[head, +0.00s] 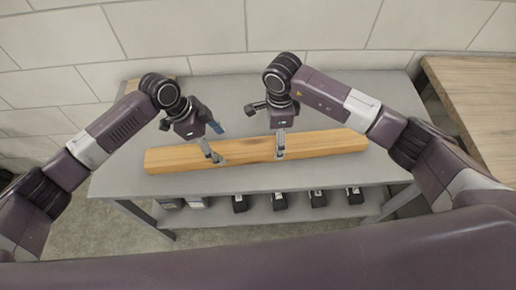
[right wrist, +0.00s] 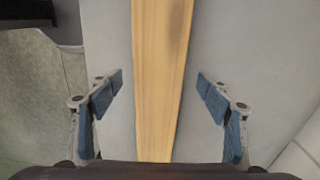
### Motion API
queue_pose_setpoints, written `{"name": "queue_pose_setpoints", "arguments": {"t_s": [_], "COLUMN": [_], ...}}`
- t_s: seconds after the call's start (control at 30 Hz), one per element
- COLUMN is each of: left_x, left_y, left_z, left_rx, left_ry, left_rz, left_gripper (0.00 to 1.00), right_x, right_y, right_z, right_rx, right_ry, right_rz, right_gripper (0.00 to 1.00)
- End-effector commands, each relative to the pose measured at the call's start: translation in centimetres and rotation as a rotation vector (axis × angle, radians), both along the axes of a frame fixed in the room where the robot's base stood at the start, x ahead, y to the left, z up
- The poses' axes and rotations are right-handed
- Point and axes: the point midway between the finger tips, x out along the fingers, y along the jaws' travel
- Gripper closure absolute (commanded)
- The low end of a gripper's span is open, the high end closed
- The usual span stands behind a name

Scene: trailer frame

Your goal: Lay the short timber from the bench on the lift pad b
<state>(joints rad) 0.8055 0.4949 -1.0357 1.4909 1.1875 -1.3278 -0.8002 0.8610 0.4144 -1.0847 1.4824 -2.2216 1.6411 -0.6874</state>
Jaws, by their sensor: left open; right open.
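The short timber (head: 330,143) is a long pale wooden beam lying flat across the grey bench (head: 130,178). My left gripper (head: 217,142) is open, above the timber left of its middle. My right gripper (head: 280,146) is open, above the timber a little right of its middle. In the right wrist view the timber (right wrist: 160,75) runs up the picture between the two blue-padded fingers of my right gripper (right wrist: 160,97), with a gap on each side. The lift pad b cannot be made out in these frames.
Several small black items (head: 279,201) stand on the bench's lower shelf (head: 258,212). A wooden-topped table (head: 470,100) stands at the right. A tiled wall (head: 200,30) closes off the back. The bench top behind the timber is mostly clear.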

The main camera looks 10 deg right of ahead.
Motion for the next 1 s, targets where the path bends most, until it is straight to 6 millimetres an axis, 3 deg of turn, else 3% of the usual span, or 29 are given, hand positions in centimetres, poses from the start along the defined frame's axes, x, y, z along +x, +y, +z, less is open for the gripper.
{"name": "queue_pose_setpoints", "arguments": {"t_s": [0.1,0.3,0.67,1.0], "left_x": [-0.1,0.0,0.0,0.0], "left_y": [-0.8,-1.5,-1.7,-1.7], "left_z": [-1.7,-3.6,-4.1,-4.1], "left_rx": [0.000,0.000,0.000,0.000], "left_ry": [0.002,0.001,0.000,-0.001], "left_rz": [0.000,0.000,-0.001,0.000], "left_gripper": [0.29,0.29,0.29,0.64], "right_x": [-0.1,0.0,0.0,0.0], "right_y": [0.0,0.0,0.0,0.0], "right_z": [-1.9,-3.9,-4.4,-4.4], "right_rx": [0.000,0.001,0.000,0.000], "right_ry": [0.003,0.000,-0.002,-0.002], "right_rz": [-0.001,0.000,0.000,0.000], "right_gripper": [0.29,0.29,0.29,0.64]}}
